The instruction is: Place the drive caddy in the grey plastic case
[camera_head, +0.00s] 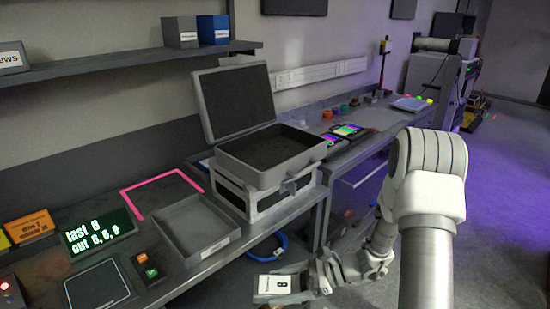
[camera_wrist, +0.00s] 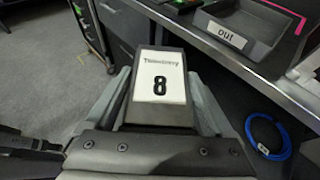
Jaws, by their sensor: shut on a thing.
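In the head view the caddy (camera_head: 279,284) shows at the bottom, in front of and below the bench edge, held by my gripper (camera_head: 300,283). The grey plastic case (camera_head: 270,160) stands open on the bench, its lid (camera_head: 238,100) raised at the back. Its dark inside looks empty. It rests on a black-and-white box (camera_head: 235,197), up and left of my gripper.
A grey tray labelled out (camera_head: 192,228) sits on the bench, left of the case, and looks empty. Pink tape (camera_head: 138,207) marks a patch behind it. A green-lettered display (camera_head: 98,232) stands further left.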

